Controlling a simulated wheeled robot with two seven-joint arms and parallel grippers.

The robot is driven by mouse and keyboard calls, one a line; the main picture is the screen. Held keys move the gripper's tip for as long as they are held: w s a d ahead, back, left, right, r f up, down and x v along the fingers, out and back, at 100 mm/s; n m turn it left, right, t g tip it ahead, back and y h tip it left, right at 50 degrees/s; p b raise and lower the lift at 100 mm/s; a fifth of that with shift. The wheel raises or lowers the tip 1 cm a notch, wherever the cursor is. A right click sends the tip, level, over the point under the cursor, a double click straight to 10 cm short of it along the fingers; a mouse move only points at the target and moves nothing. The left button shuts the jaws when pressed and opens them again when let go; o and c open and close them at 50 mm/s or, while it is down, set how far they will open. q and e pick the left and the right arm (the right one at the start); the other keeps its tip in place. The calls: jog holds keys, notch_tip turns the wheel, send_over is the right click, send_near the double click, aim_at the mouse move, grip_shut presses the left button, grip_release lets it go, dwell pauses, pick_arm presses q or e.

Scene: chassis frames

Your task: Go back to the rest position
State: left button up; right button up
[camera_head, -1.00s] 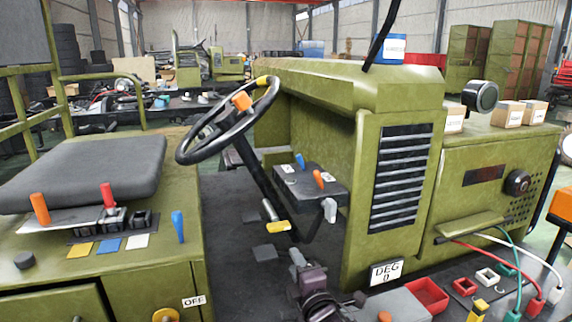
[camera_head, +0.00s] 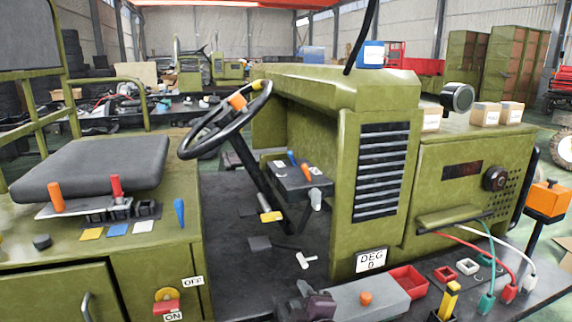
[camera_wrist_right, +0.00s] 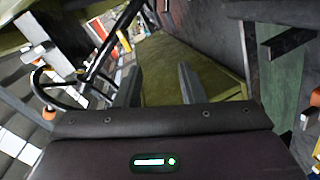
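My right gripper (camera_head: 304,290) shows only in part at the bottom middle of the head view, below the dark floor of the green vehicle. In the right wrist view its two fingers (camera_wrist_right: 158,82) stand apart with nothing between them, so it is open and empty. A green surface lies beyond the fingers. My left gripper is not in either view.
A black steering wheel (camera_head: 228,118) stands beside the seat (camera_head: 92,168). A grey box (camera_head: 358,298), a red tray (camera_head: 407,281) and cable plugs (camera_head: 508,293) are right of my gripper. A white T-shaped piece (camera_head: 306,261) lies just beyond it. The central floor is mostly clear.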

jog(key=s+d+f+m+g, duration=0.1)
jog(key=s+d+f+m, duration=0.1)
jog(key=s, duration=0.2)
jog(key=s+d+f+m+g+h, duration=0.1)
jog(key=s+d+f+m+g, duration=0.1)
jog(key=s+f+m, duration=0.1)
jog(key=s+d+f+m+g, duration=0.2)
jog(key=s+m, duration=0.1)
jog(key=s, duration=0.2)
jog(key=shift+d+f+h, duration=0.2)
jog(key=shift+f+h, duration=0.15)
jog(key=shift+h, duration=0.05)
jog(key=s+d+f+m+g+h, duration=0.1)
jog(key=s+d+f+m+g, duration=0.15)
jog(key=s+d+m, duration=0.4)
jog(key=s+d+f+m+g+h, duration=0.1)
jog(key=s+d+g, duration=0.25)
jog(key=s, duration=0.55)
notch_tip(320, 180, down, 31)
jog(key=s+g, duration=0.2)
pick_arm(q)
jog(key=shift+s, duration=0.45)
pick_arm(e)
jog(key=s+d+f, duration=0.3)
jog(key=s+f, duration=1.4)
jog(key=s, duration=0.2)
jog(key=shift+s+d+f+g, duration=0.15)
jog(key=shift+s+f+g, duration=0.1)
jog(key=shift+s+g, duration=0.15)
